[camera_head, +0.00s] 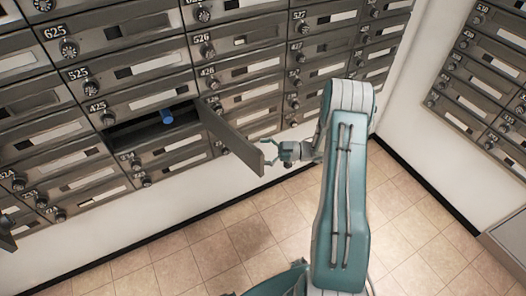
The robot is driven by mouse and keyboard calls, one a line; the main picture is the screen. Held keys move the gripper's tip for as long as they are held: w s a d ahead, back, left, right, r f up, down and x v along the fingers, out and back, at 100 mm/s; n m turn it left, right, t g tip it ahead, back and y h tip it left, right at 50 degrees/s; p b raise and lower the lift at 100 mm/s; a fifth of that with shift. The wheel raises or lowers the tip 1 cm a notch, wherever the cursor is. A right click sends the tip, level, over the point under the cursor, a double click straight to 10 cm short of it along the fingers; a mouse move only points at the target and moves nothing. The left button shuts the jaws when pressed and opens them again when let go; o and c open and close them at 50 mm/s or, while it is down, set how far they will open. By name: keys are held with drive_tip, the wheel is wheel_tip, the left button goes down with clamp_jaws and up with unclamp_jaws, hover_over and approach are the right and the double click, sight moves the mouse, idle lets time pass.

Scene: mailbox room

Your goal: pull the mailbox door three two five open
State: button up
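The mailbox door (231,138) just below the 425 box stands swung out, hinged on its right side. Its number cannot be read. Its compartment (128,134) is exposed and dark, with a blue cylindrical item (166,117) inside. My gripper (268,152) is at the door's free outer end, close beside it. Its fingers look spread apart, with nothing clearly held. Whether a finger touches the door cannot be told from this view.
Closed grey mailboxes with round dials surround the opening, including the 425 box (150,95). More mailboxes (480,85) line the wall at right. The tiled floor (180,265) below is clear. A grey box edge (508,240) shows at lower right.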

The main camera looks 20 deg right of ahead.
drive_tip(key=shift+w+r, duration=0.1)
drive_tip(key=shift+w, duration=0.3)
idle(0.4)
drive_tip(key=o, duration=0.9)
drive_tip(key=shift+c, duration=0.2)
drive_tip(key=v, duration=1.2)
drive_tip(key=shift+s+f, duration=0.2)
drive_tip(key=shift+s, duration=0.1)
drive_tip(key=shift+d, duration=0.1)
